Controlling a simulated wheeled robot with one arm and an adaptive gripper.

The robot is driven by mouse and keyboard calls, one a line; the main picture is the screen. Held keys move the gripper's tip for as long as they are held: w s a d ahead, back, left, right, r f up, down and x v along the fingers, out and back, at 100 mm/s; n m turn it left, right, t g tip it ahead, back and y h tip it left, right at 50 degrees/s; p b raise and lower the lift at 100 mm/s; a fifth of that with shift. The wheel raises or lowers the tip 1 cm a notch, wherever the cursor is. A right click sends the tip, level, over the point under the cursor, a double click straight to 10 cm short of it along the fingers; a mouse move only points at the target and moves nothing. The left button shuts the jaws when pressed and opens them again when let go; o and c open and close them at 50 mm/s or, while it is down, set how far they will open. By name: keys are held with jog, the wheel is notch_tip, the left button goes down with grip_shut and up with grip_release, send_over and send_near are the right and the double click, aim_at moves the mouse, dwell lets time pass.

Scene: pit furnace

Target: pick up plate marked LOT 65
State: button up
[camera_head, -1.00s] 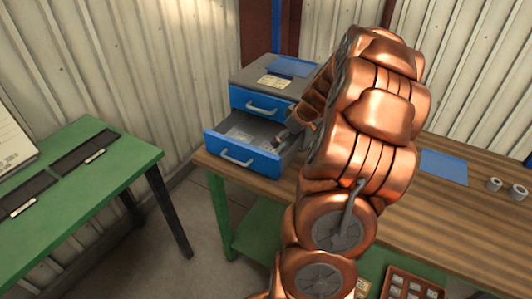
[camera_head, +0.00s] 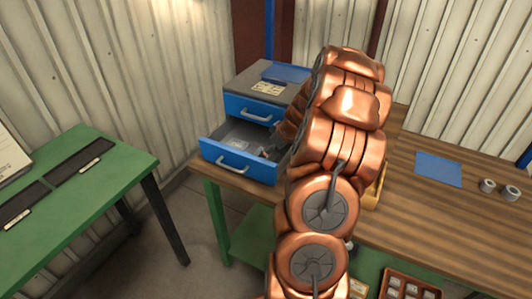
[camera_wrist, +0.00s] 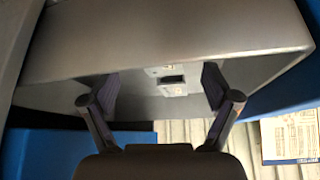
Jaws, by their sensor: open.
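Small pale plates (camera_wrist: 172,87) lie on the grey floor of an open drawer in the wrist view, close together, one with a dark patch. Their markings are too small to read, so I cannot tell which is LOT 65. My gripper (camera_wrist: 161,88) is open, with one finger on each side of the plates in the picture; nothing is held. In the head view the open blue drawer (camera_head: 237,160) belongs to a small cabinet on the wooden bench, and my gripper is inside or just over it, mostly hidden by my arm.
A closed blue drawer (camera_head: 253,108) is above the open one. A paper card (camera_head: 268,88) lies on the cabinet top. The wooden bench (camera_head: 455,212) holds a blue sheet (camera_head: 438,169) and two grey rings (camera_head: 487,185). A green table (camera_head: 85,205) stands at left.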

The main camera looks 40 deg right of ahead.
jog(key=shift+p+x, duration=0.3)
jog(key=shift+x, duration=0.85)
jog(key=shift+c, duration=0.2)
jog(key=c, duration=1.5)
